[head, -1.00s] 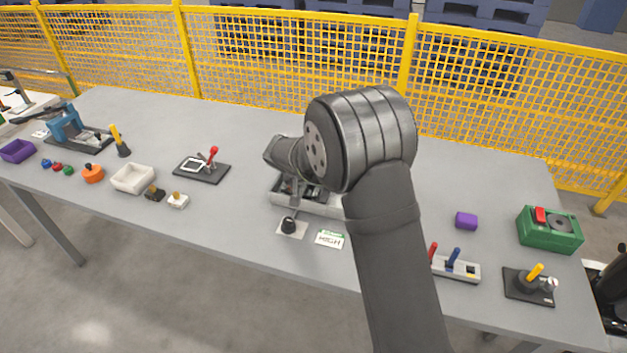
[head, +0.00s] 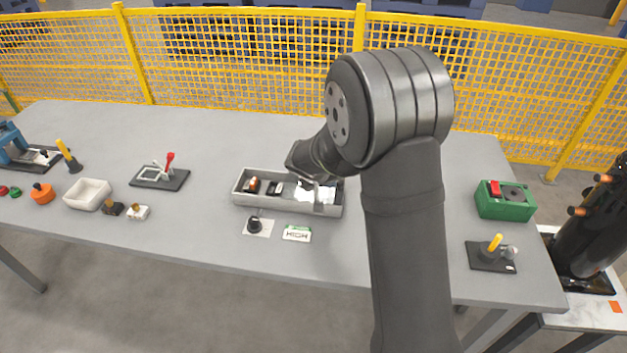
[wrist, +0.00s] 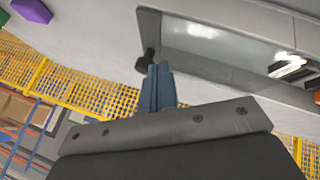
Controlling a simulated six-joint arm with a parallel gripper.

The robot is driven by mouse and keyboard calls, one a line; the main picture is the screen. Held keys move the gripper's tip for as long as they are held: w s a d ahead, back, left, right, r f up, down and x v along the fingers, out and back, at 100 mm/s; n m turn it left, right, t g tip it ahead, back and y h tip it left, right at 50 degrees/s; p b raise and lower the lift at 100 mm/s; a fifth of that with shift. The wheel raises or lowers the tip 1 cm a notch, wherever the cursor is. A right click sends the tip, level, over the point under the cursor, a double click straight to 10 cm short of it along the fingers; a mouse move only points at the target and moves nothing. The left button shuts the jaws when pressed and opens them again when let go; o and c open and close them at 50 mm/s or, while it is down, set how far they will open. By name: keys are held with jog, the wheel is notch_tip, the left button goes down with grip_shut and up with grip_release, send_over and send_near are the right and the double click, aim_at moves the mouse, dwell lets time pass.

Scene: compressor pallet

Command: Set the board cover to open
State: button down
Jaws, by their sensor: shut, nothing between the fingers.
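The board is a long pale grey open-topped box (head: 290,208) in the middle of the table. Dark and orange parts show in its left half. A bright, glassy panel (head: 318,194), apparently the board cover, lies over its right half. In the wrist view the glassy panel (wrist: 215,45) sits inside the grey rim (wrist: 245,79). A small black knob (wrist: 147,58) stands at its left end. My gripper (head: 312,183) is over the right half of the box. Its fingers (wrist: 158,70) are shut and empty, close beside the knob; I cannot tell whether they touch it.
A black dial (head: 255,225) and a "HIGH" card (head: 297,234) lie in front of the box. A black plate with a red lever (head: 168,160) is to the left. A green box (head: 504,201) and a yellow-handled lever (head: 494,246) are at the right. A yellow fence (head: 250,70) runs behind.

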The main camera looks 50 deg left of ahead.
jog(key=shift+w+d, duration=0.3)
jog(key=shift+s+a, duration=0.1)
jog(key=shift+s, duration=0.35)
jog(key=s, duration=0.1)
jog(key=s+a, duration=0.1)
jog(key=s, duration=0.1)
jog(key=shift+s+a, duration=0.15)
jog(key=v, duration=1)
jog(key=shift+r, duration=0.1)
